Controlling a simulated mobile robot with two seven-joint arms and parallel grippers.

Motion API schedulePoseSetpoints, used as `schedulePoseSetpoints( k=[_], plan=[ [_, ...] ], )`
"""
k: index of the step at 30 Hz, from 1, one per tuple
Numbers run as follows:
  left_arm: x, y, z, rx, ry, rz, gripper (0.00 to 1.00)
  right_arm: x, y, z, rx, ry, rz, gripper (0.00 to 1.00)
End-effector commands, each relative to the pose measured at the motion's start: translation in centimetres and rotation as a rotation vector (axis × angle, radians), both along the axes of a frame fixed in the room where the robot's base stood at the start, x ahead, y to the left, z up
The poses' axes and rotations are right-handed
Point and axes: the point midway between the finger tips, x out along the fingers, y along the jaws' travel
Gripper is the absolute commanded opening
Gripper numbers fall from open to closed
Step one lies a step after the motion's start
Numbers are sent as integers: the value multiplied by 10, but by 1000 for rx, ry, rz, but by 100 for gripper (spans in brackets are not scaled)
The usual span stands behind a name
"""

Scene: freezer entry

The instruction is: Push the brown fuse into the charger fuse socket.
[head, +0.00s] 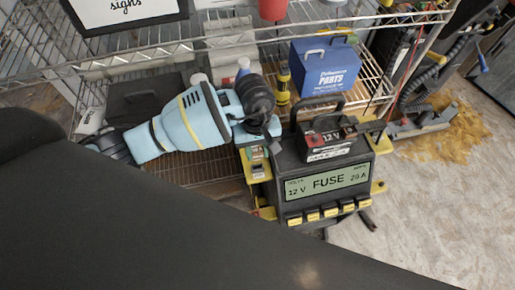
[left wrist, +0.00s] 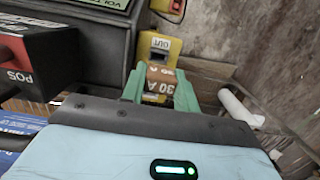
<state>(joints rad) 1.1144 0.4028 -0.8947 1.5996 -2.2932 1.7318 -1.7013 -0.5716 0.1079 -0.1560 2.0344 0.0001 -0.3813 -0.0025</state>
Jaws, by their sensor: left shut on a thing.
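The brown fuse (left wrist: 160,80), marked 30 A, is held between the green fingertips of my left gripper (left wrist: 161,88), which is shut on it. The yellow charger fuse socket (left wrist: 158,47), labelled OUT, is straight ahead of the fuse's far end. The fuse lines up with the socket and is at or very near its mouth; whether it is inside I cannot tell. My right gripper is not in view.
A black and red 12 V battery (head: 328,137) sits on top of the charger. A blue parts box (head: 325,70) stands behind it on the wire shelf (head: 190,50). Yellow-brown debris (head: 455,130) lies on the floor at the right. The floor at lower right is clear.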

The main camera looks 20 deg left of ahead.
Motion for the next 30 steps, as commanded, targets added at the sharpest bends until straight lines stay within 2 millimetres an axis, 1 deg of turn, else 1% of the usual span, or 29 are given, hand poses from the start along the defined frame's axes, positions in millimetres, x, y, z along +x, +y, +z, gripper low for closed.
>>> schedulePoseSetpoints(
  k=[2,12,18,25,30],
  plan=[
    [0,1,0,2,-1,1,3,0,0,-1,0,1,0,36],
    [-1,0,-25,1,3,0,3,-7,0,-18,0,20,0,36],
    [0,0,-38,1,2,0,3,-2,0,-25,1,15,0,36],
    [0,0,-40,0,0,0,3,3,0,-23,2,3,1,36],
    [0,0,-40,0,0,0,3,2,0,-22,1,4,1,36]
  ],
)
